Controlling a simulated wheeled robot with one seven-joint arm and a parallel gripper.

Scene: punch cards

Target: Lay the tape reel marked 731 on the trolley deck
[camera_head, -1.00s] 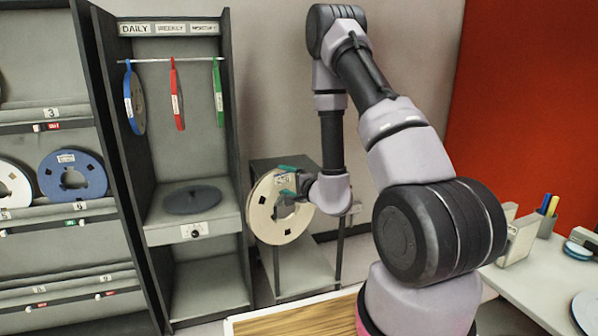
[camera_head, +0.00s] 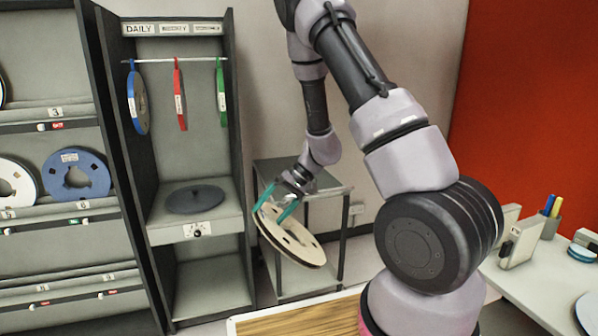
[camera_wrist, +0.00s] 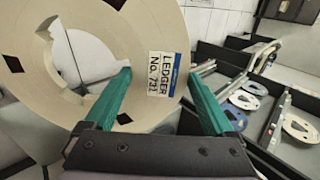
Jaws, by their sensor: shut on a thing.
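The cream tape reel (camera_head: 306,251) is held in my gripper (camera_head: 267,214), tilted, with its face turned partly upward. The wrist view shows the reel (camera_wrist: 112,30) close up, with the label "LEDGER No. 731" (camera_wrist: 160,74) between the teal fingers. The fingers are shut on the reel's rim side. In the head view the reel hangs in front of a grey open-framed stand (camera_head: 335,196) and hides part of it. A wooden surface with a pale edge (camera_head: 290,322) lies at the bottom, below the reel and apart from it. I cannot tell which is the trolley.
A grey cabinet holds a dark round plate (camera_head: 194,199) and a rail with blue (camera_head: 137,98), red (camera_head: 180,95) and green (camera_head: 222,92) hanging reels. A rack at left holds a blue reel (camera_head: 75,174). A desk (camera_head: 530,270) stands at right.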

